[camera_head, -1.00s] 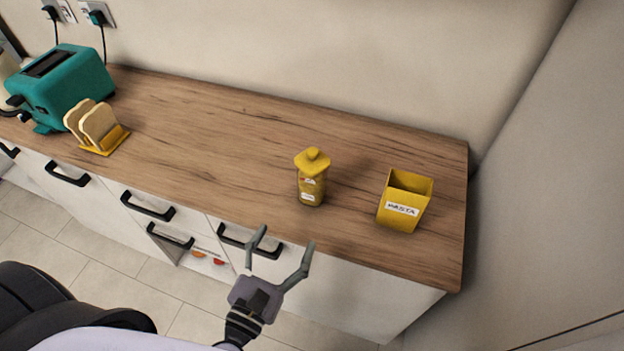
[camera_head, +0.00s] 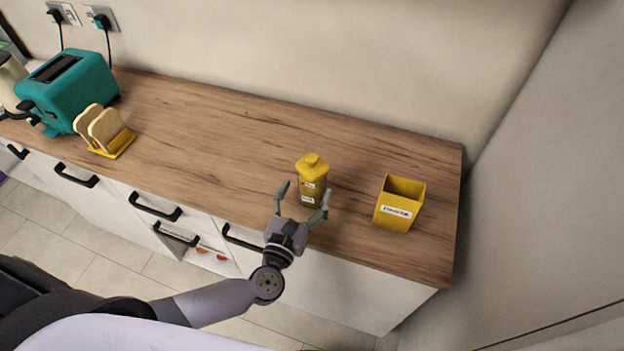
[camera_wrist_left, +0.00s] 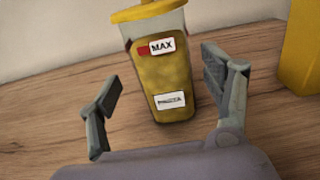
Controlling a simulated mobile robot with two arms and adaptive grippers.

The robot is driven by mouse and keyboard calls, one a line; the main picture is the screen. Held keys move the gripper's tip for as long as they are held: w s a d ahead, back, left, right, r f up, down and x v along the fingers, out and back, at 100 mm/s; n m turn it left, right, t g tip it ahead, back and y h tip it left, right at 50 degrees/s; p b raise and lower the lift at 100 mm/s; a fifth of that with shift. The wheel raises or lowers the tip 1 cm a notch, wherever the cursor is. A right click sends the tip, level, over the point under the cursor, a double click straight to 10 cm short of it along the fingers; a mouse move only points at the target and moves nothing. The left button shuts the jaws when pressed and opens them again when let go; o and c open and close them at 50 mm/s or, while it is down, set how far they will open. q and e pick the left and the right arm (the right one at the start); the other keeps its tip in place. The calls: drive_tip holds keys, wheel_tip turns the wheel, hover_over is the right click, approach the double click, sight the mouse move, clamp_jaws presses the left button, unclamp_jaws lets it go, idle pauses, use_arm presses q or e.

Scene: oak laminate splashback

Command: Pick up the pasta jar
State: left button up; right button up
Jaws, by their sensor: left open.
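The pasta jar (camera_head: 313,184) is a clear jar with yellow contents and a yellow lid, standing upright on the wooden counter. In the left wrist view the jar (camera_wrist_left: 165,75) shows a "MAX" label and a lower white label, and its top is cut off by the frame. My left gripper (camera_head: 304,191) is open at the near side of the jar, with its fingers spread toward it. In the wrist view the left gripper's fingers (camera_wrist_left: 160,95) stand to either side of the jar's lower part, with gaps on both sides. My right gripper is not in view.
A yellow open container (camera_head: 396,218) with a white label stands to the right of the jar. A teal toaster (camera_head: 72,90) and a yellow toast rack (camera_head: 122,146) with bread are at the far left. The counter (camera_head: 220,140) between them is clear. A wall runs behind.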

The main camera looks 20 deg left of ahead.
use_arm(q)
drive_tip(key=w, duration=0.2)
drive_tip(key=w+p, duration=0.1)
drive_tip(key=w, duration=0.1)
drive_tip(key=shift+d+r, duration=0.15)
drive_tip(key=shift+d, duration=0.15)
drive_tip(key=shift+s, duration=0.1)
drive_tip(key=shift+c, duration=0.5)
drive_tip(key=c, duration=1.3)
drive_tip(key=shift+c, duration=0.4)
drive_tip(key=shift+r, duration=0.15)
